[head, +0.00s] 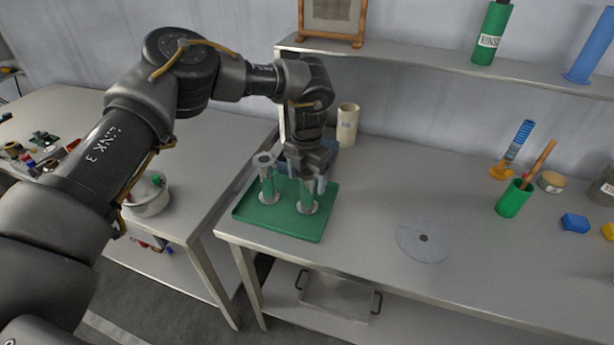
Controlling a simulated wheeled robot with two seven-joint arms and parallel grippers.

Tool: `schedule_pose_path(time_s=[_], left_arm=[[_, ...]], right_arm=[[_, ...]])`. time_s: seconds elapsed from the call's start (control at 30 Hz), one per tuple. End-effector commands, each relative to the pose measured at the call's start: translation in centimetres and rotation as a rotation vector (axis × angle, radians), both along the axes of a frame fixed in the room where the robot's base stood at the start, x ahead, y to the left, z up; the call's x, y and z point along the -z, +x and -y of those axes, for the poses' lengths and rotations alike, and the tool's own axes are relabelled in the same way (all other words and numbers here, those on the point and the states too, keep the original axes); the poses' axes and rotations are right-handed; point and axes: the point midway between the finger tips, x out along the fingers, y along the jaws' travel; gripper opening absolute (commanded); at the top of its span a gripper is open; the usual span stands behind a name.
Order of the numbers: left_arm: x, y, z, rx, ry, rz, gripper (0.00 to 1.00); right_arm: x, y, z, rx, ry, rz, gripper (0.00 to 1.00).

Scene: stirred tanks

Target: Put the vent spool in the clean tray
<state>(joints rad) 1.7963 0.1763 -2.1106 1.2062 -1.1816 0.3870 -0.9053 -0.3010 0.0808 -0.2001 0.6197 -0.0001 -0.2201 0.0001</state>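A green tray (280,228) lies at the left end of the right-hand bench. I cannot read a label on either, so I cannot tell which is the vent spool. My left gripper (310,182) points down over the right spool, with its fingers around the spool's upper part. The top of that spool is hidden by the gripper. I cannot tell whether the fingers touch it. My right gripper is out of view.
A cream cylinder (347,125) stands behind the tray. A green cup (513,198) and small blue block (574,222) are further right. A metal pot (148,198) sits on the left bench. A shelf (430,62) runs above.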

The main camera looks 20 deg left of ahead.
Motion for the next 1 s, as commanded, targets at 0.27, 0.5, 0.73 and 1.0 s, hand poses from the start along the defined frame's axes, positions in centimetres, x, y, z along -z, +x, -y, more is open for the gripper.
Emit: schedule_pose_path(time_s=[0.27, 0.5, 0.73, 1.0], left_arm=[[-0.1, 0.0, 0.0, 0.0, 0.0, 0.0, 0.77], [-2.7, 0.1, 0.0, 0.0, -0.001, 0.004, 0.77], [-7.7, 0.1, 0.1, -0.001, -0.001, 0.005, 0.77], [-11.7, 0.1, 0.1, 0.0, 0.0, 0.002, 0.77]], right_arm=[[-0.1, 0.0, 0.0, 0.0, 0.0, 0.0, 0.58], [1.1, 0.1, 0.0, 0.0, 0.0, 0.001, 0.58], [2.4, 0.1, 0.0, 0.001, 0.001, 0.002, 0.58], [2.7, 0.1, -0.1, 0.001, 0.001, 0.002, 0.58]])
